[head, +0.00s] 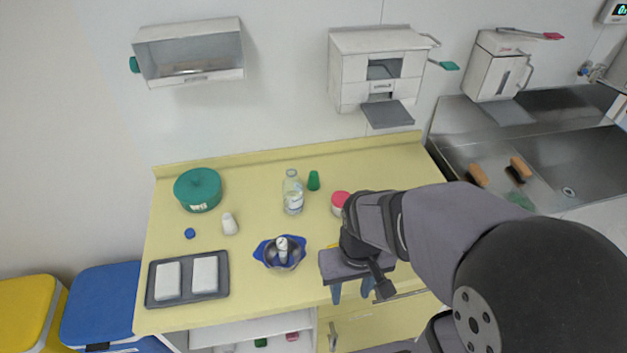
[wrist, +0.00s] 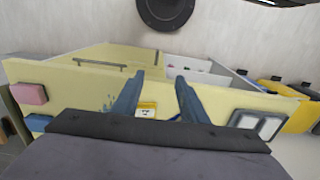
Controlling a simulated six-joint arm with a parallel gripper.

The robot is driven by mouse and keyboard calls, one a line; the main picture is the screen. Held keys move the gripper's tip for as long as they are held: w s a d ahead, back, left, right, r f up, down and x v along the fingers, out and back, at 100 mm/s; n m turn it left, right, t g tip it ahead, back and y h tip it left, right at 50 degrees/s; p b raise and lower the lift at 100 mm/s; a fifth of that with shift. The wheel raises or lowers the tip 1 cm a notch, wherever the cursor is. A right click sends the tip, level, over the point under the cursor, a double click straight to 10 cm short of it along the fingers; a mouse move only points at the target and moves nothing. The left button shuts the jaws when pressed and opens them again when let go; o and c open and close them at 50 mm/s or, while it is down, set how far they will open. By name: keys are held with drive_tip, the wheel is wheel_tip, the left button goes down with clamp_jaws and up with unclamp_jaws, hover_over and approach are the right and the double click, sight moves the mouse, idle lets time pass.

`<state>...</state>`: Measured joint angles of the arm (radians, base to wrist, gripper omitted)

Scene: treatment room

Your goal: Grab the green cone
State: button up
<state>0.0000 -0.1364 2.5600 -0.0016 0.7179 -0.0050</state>
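The green cone (head: 314,181) stands upright on the yellow worktop, near the back, just right of a clear bottle (head: 293,192). It is not seen in the wrist view. My gripper (head: 352,290) is over the front edge of the worktop, well in front of the cone and to its right. Its two blue fingers are apart with a gap between them, as the wrist view (wrist: 158,90) also shows. Nothing is held between them.
A pink-lidded jar (head: 340,199) stands right of the cone. A blue-handled bowl (head: 282,262) holding a white item is left of my gripper. A white bottle (head: 229,224), green tub (head: 198,188) and dark tray (head: 158,297) are farther left. A dispenser (head: 380,70) hangs above.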

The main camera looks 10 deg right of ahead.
drive_tip(key=shift+o, duration=0.9)
